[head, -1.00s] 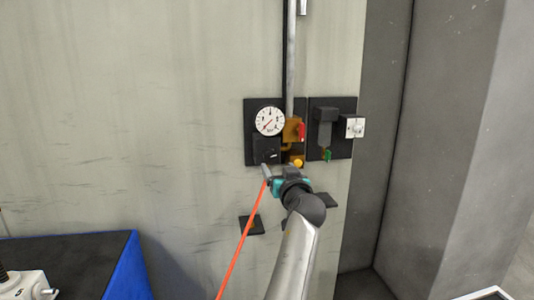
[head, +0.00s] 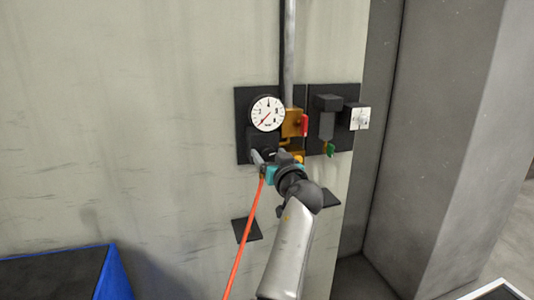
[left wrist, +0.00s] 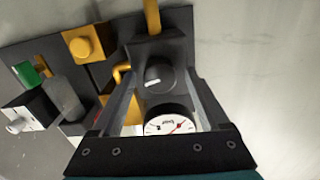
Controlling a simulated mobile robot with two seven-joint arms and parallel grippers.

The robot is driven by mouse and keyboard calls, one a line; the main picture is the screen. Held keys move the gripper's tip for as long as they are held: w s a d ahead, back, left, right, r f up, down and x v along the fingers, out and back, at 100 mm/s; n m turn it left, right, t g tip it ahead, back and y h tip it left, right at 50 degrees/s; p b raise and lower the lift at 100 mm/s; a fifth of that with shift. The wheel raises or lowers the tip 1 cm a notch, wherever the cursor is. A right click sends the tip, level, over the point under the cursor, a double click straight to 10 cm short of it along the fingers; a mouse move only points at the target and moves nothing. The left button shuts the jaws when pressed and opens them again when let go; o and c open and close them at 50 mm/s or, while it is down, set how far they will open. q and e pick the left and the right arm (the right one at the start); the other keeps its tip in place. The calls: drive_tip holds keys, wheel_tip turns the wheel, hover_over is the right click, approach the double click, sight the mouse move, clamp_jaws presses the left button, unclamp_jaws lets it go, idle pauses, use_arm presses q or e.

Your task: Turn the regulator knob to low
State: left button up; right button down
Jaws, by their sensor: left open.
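The regulator knob (left wrist: 158,76) is a black round knob with a white pointer mark on a dark block. It shows in the left wrist view between the two fingers of my left gripper (left wrist: 163,84). The fingers are open, one on either side of the knob; whether they touch it I cannot tell. In the head view my left gripper (head: 264,157) is at the block below the gauge and mostly hides the knob. A white round gauge (head: 268,114) with a red needle sits above the knob; it also shows in the left wrist view (left wrist: 170,123). My right gripper is not in view.
A brass fitting with a red handle (head: 304,125) and a yellow button (left wrist: 85,46) are beside the knob. An orange cord (head: 243,240) hangs below. A blue-edged table (head: 112,275) stands lower left.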

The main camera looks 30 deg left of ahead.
use_arm(q)
drive_tip(key=shift+d, duration=0.1)
drive_tip(key=shift+c, duration=0.4)
clamp_jaws()
